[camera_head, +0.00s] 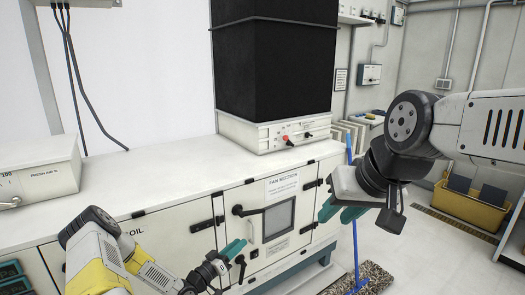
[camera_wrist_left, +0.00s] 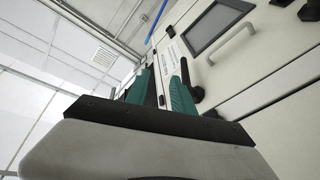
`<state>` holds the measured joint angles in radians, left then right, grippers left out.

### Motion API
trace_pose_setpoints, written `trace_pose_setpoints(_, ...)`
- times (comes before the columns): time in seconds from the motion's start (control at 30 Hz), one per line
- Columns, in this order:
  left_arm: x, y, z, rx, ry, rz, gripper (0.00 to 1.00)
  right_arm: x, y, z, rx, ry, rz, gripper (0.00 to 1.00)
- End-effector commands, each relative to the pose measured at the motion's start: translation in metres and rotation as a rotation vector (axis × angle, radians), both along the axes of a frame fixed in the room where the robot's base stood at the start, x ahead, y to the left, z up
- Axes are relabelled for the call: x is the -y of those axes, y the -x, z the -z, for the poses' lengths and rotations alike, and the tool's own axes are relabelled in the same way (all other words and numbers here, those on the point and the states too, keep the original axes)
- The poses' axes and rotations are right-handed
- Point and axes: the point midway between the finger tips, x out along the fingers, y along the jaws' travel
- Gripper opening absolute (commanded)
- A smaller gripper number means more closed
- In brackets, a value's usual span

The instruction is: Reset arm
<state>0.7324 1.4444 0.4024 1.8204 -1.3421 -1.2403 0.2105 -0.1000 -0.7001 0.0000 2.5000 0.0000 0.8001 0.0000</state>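My left gripper (camera_head: 236,262) is low in the head view, in front of the white cabinet's doors. Its teal fingers also show in the left wrist view (camera_wrist_left: 162,92), apart with a gap between them and nothing held. My right gripper (camera_head: 342,211) hangs at the right of the head view, in front of the cabinet's right end and the floor. Its teal fingers show partly below the pale gripper body, and their spacing is unclear. I see nothing held in it. No pots are in view.
The long white cabinet (camera_head: 150,182) has a clear top, black door handles and a dark window (camera_head: 279,219). A black box-shaped duct (camera_head: 276,65) stands on it. A white box (camera_head: 40,178) sits at the left. A blue pole (camera_head: 354,220) and yellow bin (camera_head: 470,207) are at the right.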

Motion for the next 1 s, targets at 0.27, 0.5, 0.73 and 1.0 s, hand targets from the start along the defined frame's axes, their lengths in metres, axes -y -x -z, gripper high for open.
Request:
trace_pose_setpoints(0.27, -0.006, -0.023, -0.019, -0.067, -0.201, 0.019, 0.29, 0.0, 0.0, 0.0, 0.0, 0.0, 0.0, 0.33)
trace_pose_setpoints(0.5, -0.025, -0.046, -0.06, -0.171, -0.493, 0.002, 0.29, 0.0, 0.0, 0.0, 0.0, 0.0, 0.0, 0.33)
trace_pose_setpoints(0.73, -0.056, -0.046, -0.131, -0.299, -0.772, -0.082, 0.29, 0.0, 0.0, 0.0, 0.0, 0.0, 0.0, 0.33)
trace_pose_setpoints(1.0, -0.085, 0.0, -0.232, -0.455, -0.962, -0.224, 0.29, 0.0, 0.0, 0.0, 0.0, 0.0, 0.0, 0.33)
